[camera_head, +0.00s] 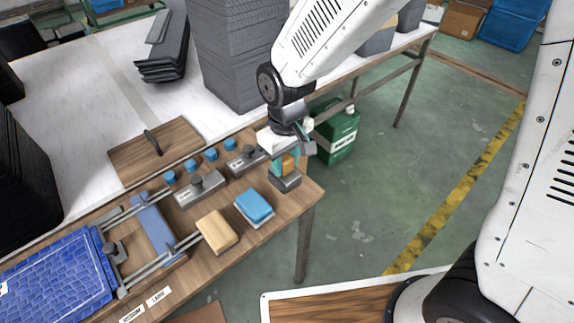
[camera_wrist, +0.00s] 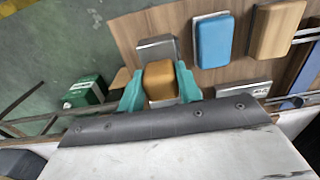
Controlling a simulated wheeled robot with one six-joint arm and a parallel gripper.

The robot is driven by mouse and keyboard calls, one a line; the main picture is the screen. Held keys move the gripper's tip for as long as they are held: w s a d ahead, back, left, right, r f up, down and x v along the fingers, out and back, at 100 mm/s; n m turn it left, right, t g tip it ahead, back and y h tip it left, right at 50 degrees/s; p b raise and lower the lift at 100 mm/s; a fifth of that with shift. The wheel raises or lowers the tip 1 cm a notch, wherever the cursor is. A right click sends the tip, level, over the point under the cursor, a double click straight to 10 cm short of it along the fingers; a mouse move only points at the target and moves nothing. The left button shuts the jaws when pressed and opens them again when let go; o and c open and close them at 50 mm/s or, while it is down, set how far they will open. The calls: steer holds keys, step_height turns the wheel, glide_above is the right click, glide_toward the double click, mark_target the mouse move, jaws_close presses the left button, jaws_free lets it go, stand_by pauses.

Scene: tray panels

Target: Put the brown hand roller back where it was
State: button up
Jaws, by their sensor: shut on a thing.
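The brown hand roller (camera_head: 288,164) shows as an orange-brown block at the table's right corner. It also shows in the wrist view (camera_wrist: 160,82). My gripper (camera_head: 291,158) is shut on it, with a teal finger on either side in the wrist view (camera_wrist: 160,88). A grey metal holder (camera_head: 285,182) is just below the roller, and part of it shows beyond the roller in the wrist view (camera_wrist: 155,48). I cannot tell whether the roller touches the holder. The roller's underside is hidden.
A blue block (camera_head: 254,205) and a tan block (camera_head: 216,230) sit on grey bases to the left. Grey weights (camera_head: 200,188) and several blue knobs stand behind. A blue tiled panel (camera_head: 55,285) lies at left.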

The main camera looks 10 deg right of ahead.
mark_target(287, 169)
steer(key=shift+w+d, duration=0.1)
steer(key=shift+w, duration=0.15)
steer(key=f, duration=0.1)
steer(key=w+f, duration=0.1)
steer(key=f, duration=0.1)
steer(key=shift+d, duration=0.1)
steer(key=shift+f, duration=0.35)
steer(key=shift+s+f, duration=0.15)
steer(key=shift+f, duration=0.5)
jaws_close()
steer(key=o, duration=1.1)
jaws_free()
step_height(287, 169, up, 13)
steer(key=shift+r, duration=0.2)
